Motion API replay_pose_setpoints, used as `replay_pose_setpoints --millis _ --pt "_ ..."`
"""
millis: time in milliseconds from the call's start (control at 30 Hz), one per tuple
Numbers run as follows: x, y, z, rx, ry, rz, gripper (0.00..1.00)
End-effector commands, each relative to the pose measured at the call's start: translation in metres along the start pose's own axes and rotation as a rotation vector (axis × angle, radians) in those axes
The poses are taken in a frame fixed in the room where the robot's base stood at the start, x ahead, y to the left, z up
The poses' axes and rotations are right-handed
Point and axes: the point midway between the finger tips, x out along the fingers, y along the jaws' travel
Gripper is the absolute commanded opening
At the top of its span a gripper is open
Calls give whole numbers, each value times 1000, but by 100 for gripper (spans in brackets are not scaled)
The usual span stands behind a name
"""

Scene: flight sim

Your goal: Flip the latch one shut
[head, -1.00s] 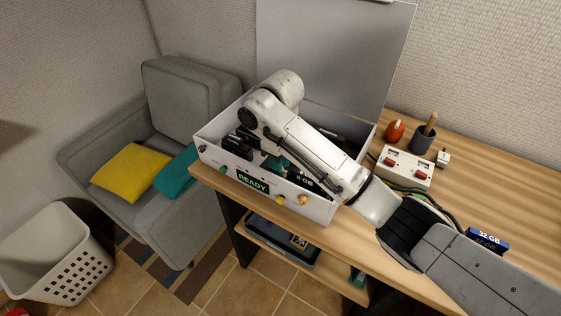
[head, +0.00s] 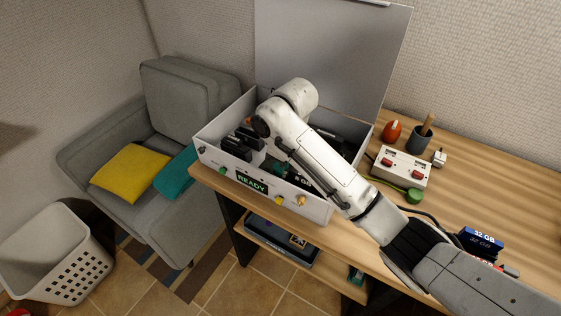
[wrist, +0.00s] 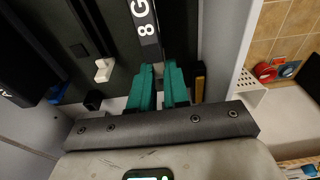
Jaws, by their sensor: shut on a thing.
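The white open case (head: 215,159) stands on the desk, with black sticks and a READY sign on its front. In the wrist view, a black stick marked 8 GB (wrist: 143,20) runs up from my gripper (wrist: 165,68). My gripper's green fingers are shut on a small part at the near end of that stick. This part looks like a latch but is mostly hidden by the fingers; I cannot tell its tilt. A second, cream latch (wrist: 104,70) sits apart to the left, not touched. In the head view my arm hides much of the case.
The case wall (wrist: 232,45) stands close at the right of my gripper. The grey lid (head: 330,60) stands upright behind. A white switch box (head: 402,166), a green round thing (head: 413,195) and a blue 32 GB box (head: 481,240) are on the desk at right.

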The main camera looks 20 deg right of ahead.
Motion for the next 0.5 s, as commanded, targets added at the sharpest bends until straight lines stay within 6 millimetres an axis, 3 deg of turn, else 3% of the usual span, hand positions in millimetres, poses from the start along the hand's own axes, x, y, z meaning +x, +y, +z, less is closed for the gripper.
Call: replay_pose_setpoints --millis 167,200,433,500 --pt "0 0 0 -1 -1 0 0" --pt "0 0 0 0 -1 0 18" --pt "0 0 0 0 -2 0 40" --pt "0 0 0 0 -2 0 42"
